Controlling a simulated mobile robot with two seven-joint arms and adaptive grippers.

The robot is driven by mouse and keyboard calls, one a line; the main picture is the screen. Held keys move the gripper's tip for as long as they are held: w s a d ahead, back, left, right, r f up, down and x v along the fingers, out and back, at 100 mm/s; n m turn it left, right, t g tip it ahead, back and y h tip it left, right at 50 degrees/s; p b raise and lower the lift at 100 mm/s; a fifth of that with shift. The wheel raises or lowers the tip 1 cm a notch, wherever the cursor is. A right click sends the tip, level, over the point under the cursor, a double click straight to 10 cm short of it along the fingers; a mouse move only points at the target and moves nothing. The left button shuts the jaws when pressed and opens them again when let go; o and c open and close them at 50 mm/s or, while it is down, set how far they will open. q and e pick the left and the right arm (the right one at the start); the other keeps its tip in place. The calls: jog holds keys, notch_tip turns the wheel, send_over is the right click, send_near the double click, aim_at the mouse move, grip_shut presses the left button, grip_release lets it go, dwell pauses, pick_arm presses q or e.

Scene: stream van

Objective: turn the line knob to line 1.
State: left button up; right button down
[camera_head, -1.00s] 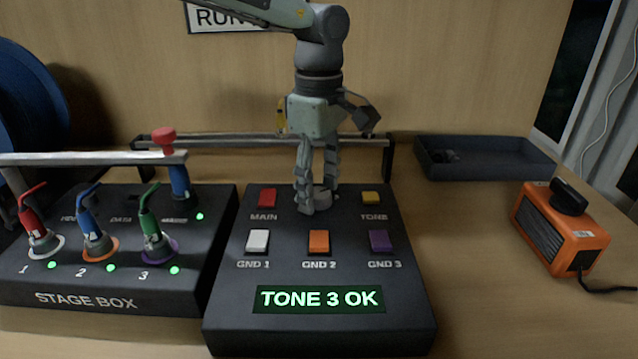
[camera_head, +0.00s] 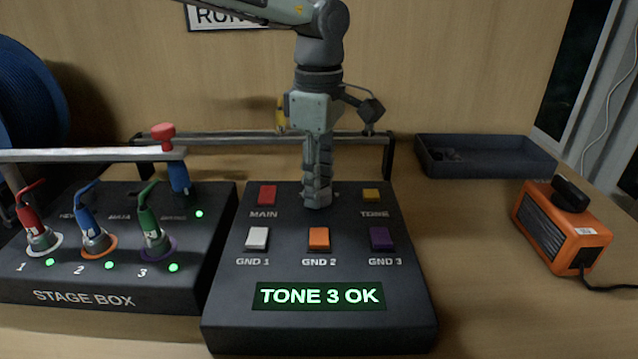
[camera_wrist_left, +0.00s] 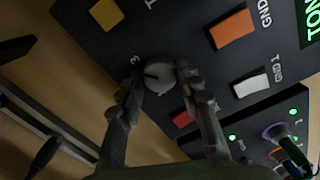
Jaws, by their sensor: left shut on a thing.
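The line knob (camera_wrist_left: 159,75) is a round grey dial on the dark control box (camera_head: 320,335), between the red MAIN and yellow TONE buttons. My left gripper (camera_head: 317,203) points straight down at it and hides it in the head view. In the left wrist view the two fingers (camera_wrist_left: 160,84) are on opposite sides of the knob, shut on it. A dark mark shows on the knob, and a printed 3 is beside it. Other line numbers are mostly hidden by the fingers. My right gripper is not in view.
The stage box (camera_head: 90,296) with red, blue and green plugs and lit green lamps stands left of the control box. A metal rail (camera_head: 240,139) runs behind. A dark tray (camera_head: 486,171) and an orange device (camera_head: 562,225) are at the right.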

pick_arm(q)
jog(key=shift+n, duration=0.5)
jog(key=n+b, duration=0.1)
jog(key=n, duration=0.1)
jog(key=shift+f+n, duration=0.1)
jog(key=shift+n, duration=0.2)
jog(key=n+b, duration=0.4)
jog(key=n, duration=0.6)
jog(key=n+b, duration=0.2)
jog(key=n, duration=0.2)
jog(key=shift+n, duration=0.7)
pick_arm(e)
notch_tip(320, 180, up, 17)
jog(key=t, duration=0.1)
pick_arm(q)
jog(key=shift+n+b, duration=0.5)
jog(key=shift+n, duration=0.7)
jog(key=shift+r+n, duration=0.2)
jog(key=shift+n, duration=0.4)
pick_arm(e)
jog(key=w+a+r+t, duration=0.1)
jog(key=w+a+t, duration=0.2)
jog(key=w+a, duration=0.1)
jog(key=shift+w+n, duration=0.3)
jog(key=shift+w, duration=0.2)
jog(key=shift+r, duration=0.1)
